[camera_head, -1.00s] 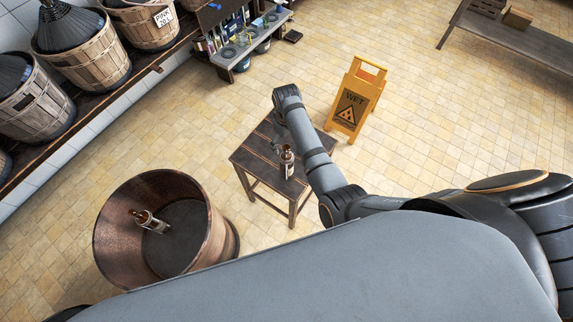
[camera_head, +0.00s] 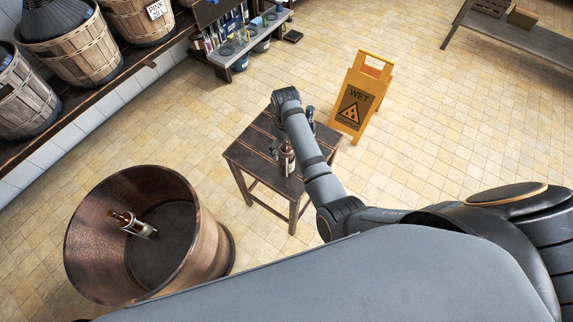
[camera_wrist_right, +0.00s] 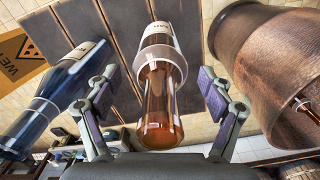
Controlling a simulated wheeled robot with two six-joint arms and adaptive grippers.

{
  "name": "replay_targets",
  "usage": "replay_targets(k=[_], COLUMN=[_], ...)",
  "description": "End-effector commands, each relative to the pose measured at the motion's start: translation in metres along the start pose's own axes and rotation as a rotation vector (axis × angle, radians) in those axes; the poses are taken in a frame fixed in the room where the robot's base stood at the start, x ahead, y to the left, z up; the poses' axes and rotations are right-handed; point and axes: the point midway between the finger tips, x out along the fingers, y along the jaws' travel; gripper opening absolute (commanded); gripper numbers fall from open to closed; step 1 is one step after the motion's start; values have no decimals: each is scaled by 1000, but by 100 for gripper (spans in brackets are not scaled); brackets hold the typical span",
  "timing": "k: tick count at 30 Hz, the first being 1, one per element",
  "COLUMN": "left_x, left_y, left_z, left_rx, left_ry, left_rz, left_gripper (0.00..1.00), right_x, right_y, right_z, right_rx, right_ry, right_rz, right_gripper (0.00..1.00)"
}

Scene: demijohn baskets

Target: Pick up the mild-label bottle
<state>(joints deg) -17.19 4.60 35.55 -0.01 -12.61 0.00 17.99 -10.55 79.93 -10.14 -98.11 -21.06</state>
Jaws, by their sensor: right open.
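An amber bottle with a pale label (camera_head: 287,160) stands on the small dark wooden table (camera_head: 247,152). My right gripper (camera_wrist_right: 158,85) is open, mostly hidden behind my own arm in the head view. In the right wrist view the amber bottle (camera_wrist_right: 160,95) lies between its spread fingers, with gaps on both sides. A blue bottle (camera_wrist_right: 50,105) with a pale label is left of the fingers in the wrist view. Another brown bottle (camera_head: 131,223) leans inside the copper vat (camera_head: 83,228). My left gripper is out of view.
A yellow wet-floor sign (camera_head: 360,95) stands just behind the table. Basket-wrapped demijohns (camera_head: 85,55) line a shelf at upper left. A low rack of bottles and tubs (camera_head: 240,45) stands at the back. Tiled floor at right is open up to a grey bench (camera_head: 510,38).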

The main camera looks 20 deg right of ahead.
Motion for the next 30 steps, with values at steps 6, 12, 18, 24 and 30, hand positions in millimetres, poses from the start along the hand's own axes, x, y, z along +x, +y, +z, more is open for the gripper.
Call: replay_targets(k=[6,12,18,24,30], left_x=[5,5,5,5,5], left_y=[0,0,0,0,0], left_z=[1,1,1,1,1], left_rx=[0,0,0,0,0], left_ry=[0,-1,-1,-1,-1], left_rz=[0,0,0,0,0], left_gripper=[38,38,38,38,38], right_x=[2,3,3,3,3], right_y=[0,0,0,0,0], right_z=[0,0,0,0,0], right_rx=[0,0,0,0,0], right_ry=[1,1,1,0,1], right_rz=[0,0,0,0,0], right_gripper=[81,61,34,6,0])
